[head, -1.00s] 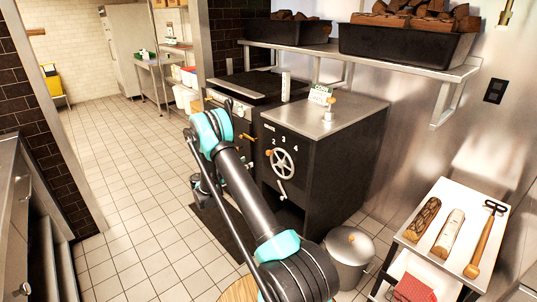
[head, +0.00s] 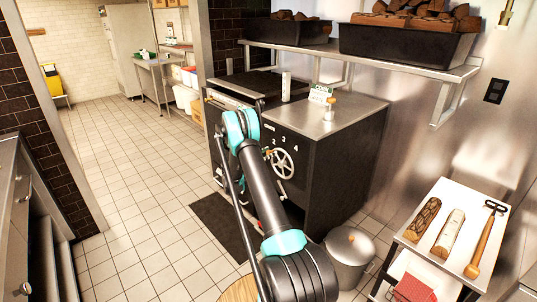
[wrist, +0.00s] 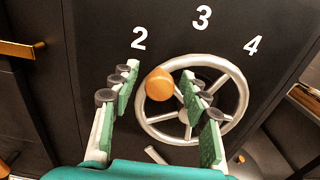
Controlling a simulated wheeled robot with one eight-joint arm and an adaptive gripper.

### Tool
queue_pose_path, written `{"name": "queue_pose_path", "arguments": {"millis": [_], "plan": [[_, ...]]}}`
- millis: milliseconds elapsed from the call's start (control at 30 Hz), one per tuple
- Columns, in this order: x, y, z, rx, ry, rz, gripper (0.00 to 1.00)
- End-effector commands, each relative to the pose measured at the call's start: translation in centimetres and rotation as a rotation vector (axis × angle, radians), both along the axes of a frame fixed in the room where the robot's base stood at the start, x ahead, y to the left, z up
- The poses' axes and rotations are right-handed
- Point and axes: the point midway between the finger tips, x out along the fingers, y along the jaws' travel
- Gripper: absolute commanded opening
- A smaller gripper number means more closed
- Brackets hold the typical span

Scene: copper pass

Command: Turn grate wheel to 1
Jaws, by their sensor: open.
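The grate wheel (wrist: 239,90) is a pale metal spoked ring with an orange knob (wrist: 159,84) at its upper left, below the number 2 (wrist: 139,38). The numbers 3 and 4 show above and to the right; I see no 1. In the head view the wheel (head: 285,162) is on the black cabinet front, partly behind my arm. My gripper (wrist: 160,76) is open, with its green-padded fingers on either side of the knob in the wrist view. Contact cannot be told. The right finger overlaps the wheel's spokes.
An orange handle (wrist: 22,50) sticks out at the left in the wrist view. A steel counter (head: 350,110) tops the cabinet. A lidded metal bin (head: 350,250) and a side table with logs (head: 425,250) stand at the right. Open tiled floor lies left.

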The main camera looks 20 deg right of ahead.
Motion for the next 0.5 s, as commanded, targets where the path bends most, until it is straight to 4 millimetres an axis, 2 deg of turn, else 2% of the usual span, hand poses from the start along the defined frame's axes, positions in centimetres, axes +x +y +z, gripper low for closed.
{"name": "queue_pose_path", "arguments": {"millis": [267, 500], "plan": [[0.06, -0.15, 0.0, 0.0, 0.0, 0.0, 0.46], [0.05, -0.14, 0.0, 0.0, 0.0, 0.0, 0.17]]}}
